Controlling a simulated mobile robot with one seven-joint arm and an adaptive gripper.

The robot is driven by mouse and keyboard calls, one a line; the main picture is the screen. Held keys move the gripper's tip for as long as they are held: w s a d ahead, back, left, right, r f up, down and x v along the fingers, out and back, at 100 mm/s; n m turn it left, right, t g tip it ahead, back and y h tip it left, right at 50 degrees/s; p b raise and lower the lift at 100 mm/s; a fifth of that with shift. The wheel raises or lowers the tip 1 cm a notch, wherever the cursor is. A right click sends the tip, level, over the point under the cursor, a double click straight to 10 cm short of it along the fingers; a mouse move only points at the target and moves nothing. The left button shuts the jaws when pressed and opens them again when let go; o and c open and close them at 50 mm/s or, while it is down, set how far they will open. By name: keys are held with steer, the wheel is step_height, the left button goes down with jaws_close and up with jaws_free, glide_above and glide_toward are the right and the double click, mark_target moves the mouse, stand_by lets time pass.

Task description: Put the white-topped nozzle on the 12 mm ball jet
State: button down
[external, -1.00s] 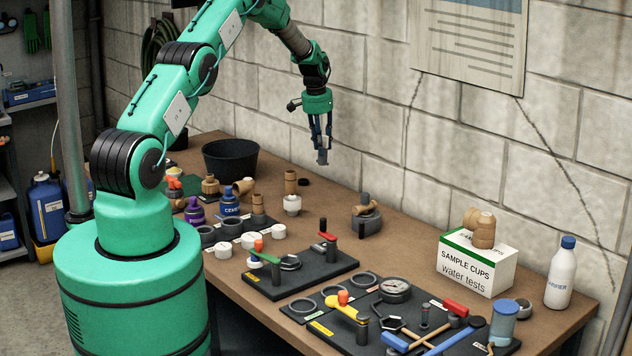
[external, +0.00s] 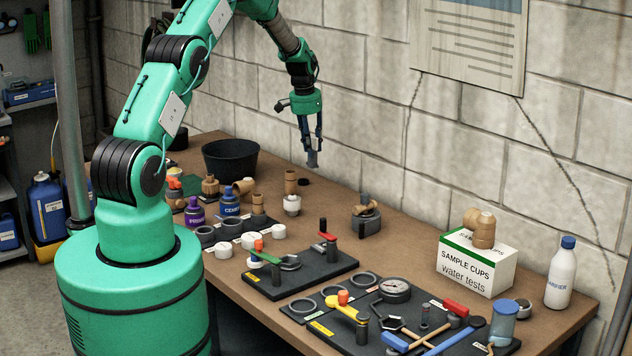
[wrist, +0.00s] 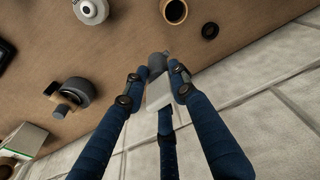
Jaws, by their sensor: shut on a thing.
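My gripper (external: 312,150) hangs in the air above the back of the bench, near the block wall, pointing down. Its fingers are shut on a small nozzle, which shows in the wrist view with a whitish top (wrist: 158,95) and a dark grey tip (wrist: 157,62) pointing away from the palm. In the external view the held nozzle (external: 312,160) looks grey. A white round fitting with a grey centre (external: 292,205) stands on the bench below; it also shows in the wrist view (wrist: 92,9). A grey ring-shaped fitting with a tan piece (external: 366,216) stands to its right. No 12 mm marking is readable.
A brown cylinder (external: 290,182) and a small black disc (external: 303,182) lie near the white fitting. A black bucket (external: 231,161) stands at back left. Bottles, caps and tool boards (external: 300,275) crowd the front; a sample-cups box (external: 477,266) stands right.

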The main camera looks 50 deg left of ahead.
steer(key=b, duration=0.3)
glide_above(291, 198)
steer(key=s+d+m+b, duration=0.1)
steer(key=s+d, duration=0.2)
steer(key=s, duration=0.4)
steer(key=s+d+b, duration=0.1)
steer(key=s+d, duration=0.2)
steer(key=s, duration=0.4)
steer(key=shift+s+d+f+m, duration=0.25)
steer(key=shift+d+m, duration=0.05)
steer(key=shift+m, duration=0.1)
steer(key=w+a, duration=0.3)
steer(key=w, duration=0.4)
steer(key=w+a+f, duration=0.1)
steer(key=w+a, duration=0.2)
steer(key=w, duration=0.4)
steer(key=shift+w+a+f, duration=0.25)
steer(key=shift+w+a, duration=0.05)
steer(key=shift+a, duration=0.1)
steer(key=shift+f+b, duration=0.35)
steer(key=shift+f, duration=1.4)
steer(key=shift+f, duration=0.1)
